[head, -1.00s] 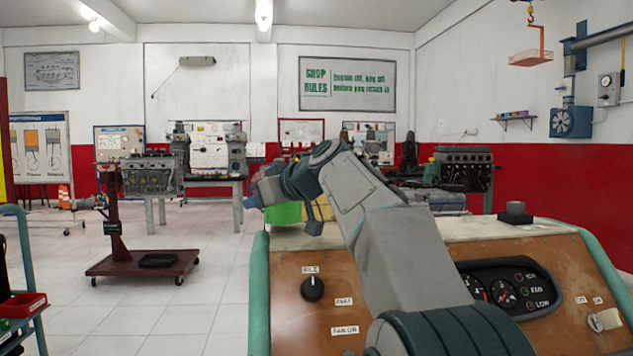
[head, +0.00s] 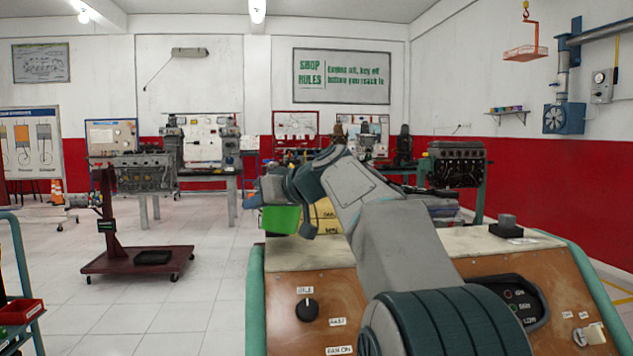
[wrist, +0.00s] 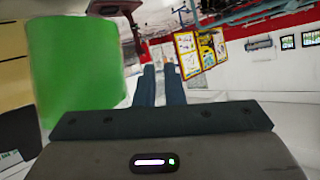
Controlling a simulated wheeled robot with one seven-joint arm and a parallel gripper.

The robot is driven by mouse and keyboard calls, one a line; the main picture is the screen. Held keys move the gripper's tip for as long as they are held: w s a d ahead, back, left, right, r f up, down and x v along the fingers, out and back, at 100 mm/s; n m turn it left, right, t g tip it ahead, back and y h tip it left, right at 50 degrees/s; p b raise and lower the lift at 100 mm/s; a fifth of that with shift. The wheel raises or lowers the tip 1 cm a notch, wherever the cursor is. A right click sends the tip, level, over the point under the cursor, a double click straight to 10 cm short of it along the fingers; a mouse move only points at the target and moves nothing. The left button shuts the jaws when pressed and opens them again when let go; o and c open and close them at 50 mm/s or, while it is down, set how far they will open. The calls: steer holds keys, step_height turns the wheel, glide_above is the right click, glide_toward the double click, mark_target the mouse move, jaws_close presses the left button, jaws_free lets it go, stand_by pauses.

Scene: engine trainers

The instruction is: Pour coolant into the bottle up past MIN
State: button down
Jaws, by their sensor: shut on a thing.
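My gripper (wrist: 161,85) shows in the wrist view with its two blue-grey fingers close together. What is between them cannot be made out. In the head view my gripper (head: 250,198) is at the left end of my bent arm, just above and left of a green block-like thing (head: 280,219). The same green shape (wrist: 75,70) looks large and close, left of the fingers in the wrist view. Whether the gripper touches it is unclear. I cannot identify the coolant bottle or a MIN mark.
Yellow lettered things (head: 325,216) stand behind my wrist. A red wheeled stand (head: 140,260) is at left. Open floor lies between.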

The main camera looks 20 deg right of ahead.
steer(key=shift+w+d+r+m+p, duration=0.25)
steer(key=shift+d+r+m+p, duration=0.25)
steer(key=shift+p, duration=0.4)
steer(key=r+p, duration=0.1)
steer(key=p, duration=0.1)
steer(key=w+d+r+m+y+p, duration=0.1)
steer(key=p, duration=0.2)
steer(key=shift+r+g, duration=0.2)
steer(key=shift+g, duration=0.2)
steer(key=p, duration=0.1)
steer(key=r+p, duration=0.2)
steer(key=shift+w+d+m+y, duration=0.25)
steer(key=shift+d+m+y, duration=0.05)
steer(key=shift+d+m, duration=0.1)
steer(key=shift+w+d+r+p, duration=0.15)
steer(key=shift+r+p, duration=0.35)
steer(key=shift+p, duration=0.5)
steer(key=shift+w+d+r+p, duration=0.15)
steer(key=shift+r+p, duration=0.15)
steer(key=shift+p, duration=0.25)
steer(key=shift+w+d+r+m+g+y+p, duration=0.15)
steer(key=shift+d+m+g+y+p, duration=0.2)
steer(key=shift+p, duration=0.5)
steer(key=shift+w+d+r+m+g+y+p, duration=0.15)
steer(key=shift+m+p, duration=0.3)
steer(key=shift+p, duration=0.4)
steer(key=shift+w+d+r+m+p, duration=0.15)
steer(key=shift+r+m+p, duration=0.25)
steer(key=shift+p, duration=0.8)
